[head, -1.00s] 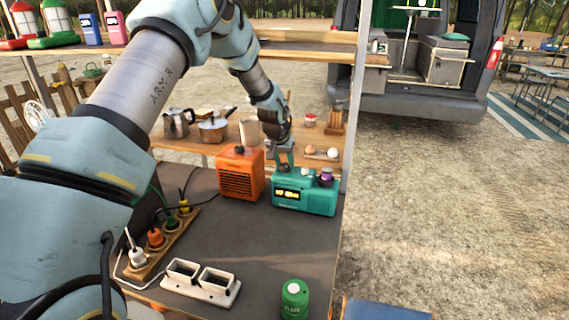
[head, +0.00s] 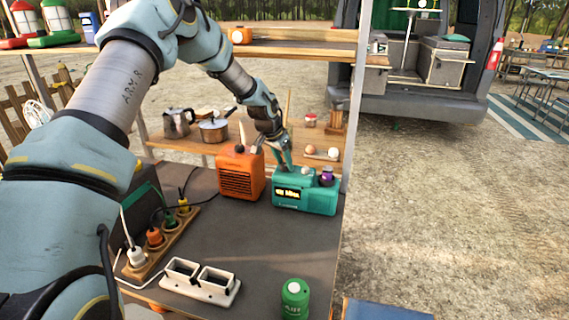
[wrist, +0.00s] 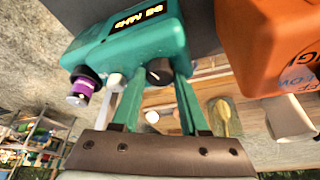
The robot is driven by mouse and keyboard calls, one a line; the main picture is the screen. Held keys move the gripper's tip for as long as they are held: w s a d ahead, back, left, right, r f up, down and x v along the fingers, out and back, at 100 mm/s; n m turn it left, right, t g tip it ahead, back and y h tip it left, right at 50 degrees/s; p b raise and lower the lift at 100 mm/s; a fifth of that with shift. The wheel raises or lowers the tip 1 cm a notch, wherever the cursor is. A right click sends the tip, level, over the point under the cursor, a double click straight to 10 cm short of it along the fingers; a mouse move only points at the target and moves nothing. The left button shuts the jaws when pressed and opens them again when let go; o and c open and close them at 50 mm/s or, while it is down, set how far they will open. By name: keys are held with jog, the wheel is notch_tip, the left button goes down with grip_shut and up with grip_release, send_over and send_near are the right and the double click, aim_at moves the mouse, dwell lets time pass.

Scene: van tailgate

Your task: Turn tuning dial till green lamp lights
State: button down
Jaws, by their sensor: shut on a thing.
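The teal radio (head: 305,199) stands on the dark table with a lit yellow display (head: 287,193); in the wrist view the radio (wrist: 125,45) shows at the top. A black dial (wrist: 158,70), a white knob (wrist: 115,80) and a purple knob (wrist: 83,86) sit on its top. My gripper (head: 285,165) reaches down to the top left of the radio. In the wrist view its green fingers (wrist: 156,84) are shut on the black dial, one on each side. In the head view the gripper hides this dial. I see no lit green lamp.
An orange heater-like box (head: 240,176) stands close left of the radio. A power strip (head: 160,245), a white two-slot holder (head: 201,281) and a green canister (head: 295,299) are nearer. Pots stand on the shelf behind (head: 190,147). The middle of the table is clear.

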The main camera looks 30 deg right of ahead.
jog(key=shift+c, duration=2.1)
grip_release()
jog(key=b+v, duration=0.3)
jog(key=v, duration=0.7)
jog(key=shift+a+r, duration=0.15)
jog(key=shift+r, duration=0.25)
